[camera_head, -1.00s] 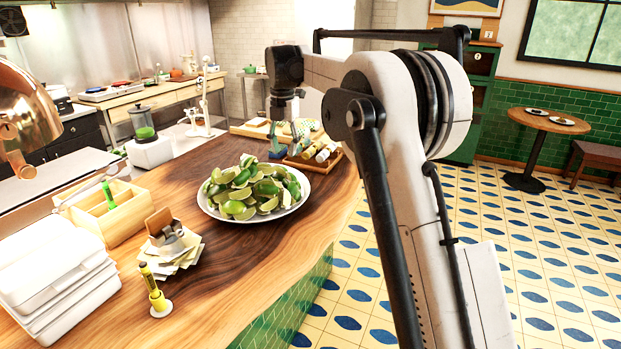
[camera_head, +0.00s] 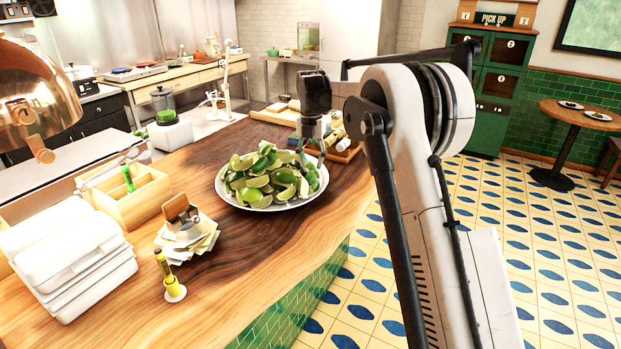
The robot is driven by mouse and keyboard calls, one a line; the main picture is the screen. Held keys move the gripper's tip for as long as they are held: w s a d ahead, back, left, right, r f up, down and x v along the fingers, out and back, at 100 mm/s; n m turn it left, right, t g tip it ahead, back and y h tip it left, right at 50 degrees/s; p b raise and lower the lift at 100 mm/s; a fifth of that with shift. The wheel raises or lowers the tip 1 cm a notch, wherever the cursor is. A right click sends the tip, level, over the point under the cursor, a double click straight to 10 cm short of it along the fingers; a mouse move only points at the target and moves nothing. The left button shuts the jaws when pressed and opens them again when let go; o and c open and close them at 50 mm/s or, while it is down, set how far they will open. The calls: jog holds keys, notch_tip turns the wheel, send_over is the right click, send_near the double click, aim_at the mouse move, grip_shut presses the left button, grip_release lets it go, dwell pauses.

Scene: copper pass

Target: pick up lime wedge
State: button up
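Lime wedges (camera_head: 258,182) lie heaped with whole or half limes on a round white plate (camera_head: 221,183) on the wooden counter. Their pale cut faces show at the front and left of the pile. My gripper (camera_head: 311,157) hangs pointing down at the back right edge of the plate, close to the limes there. Its fingers are small and partly lost against the pile and the things behind, so I cannot tell whether they are open or touch a lime.
A wooden tray (camera_head: 347,155) with bottles is behind my gripper. Paper slips (camera_head: 190,238), a yellow marker stand (camera_head: 174,290), a wooden box (camera_head: 140,207) and stacked white containers (camera_head: 70,262) stand left. A copper lamp (camera_head: 38,95) hangs at upper left. The counter in front of the plate is clear.

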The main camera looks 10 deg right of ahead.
aim_at(312, 175)
notch_tip(312, 175, down, 5)
jog(key=shift+p, duration=0.45)
jog(key=c, duration=0.6)
jog(key=shift+r, duration=0.1)
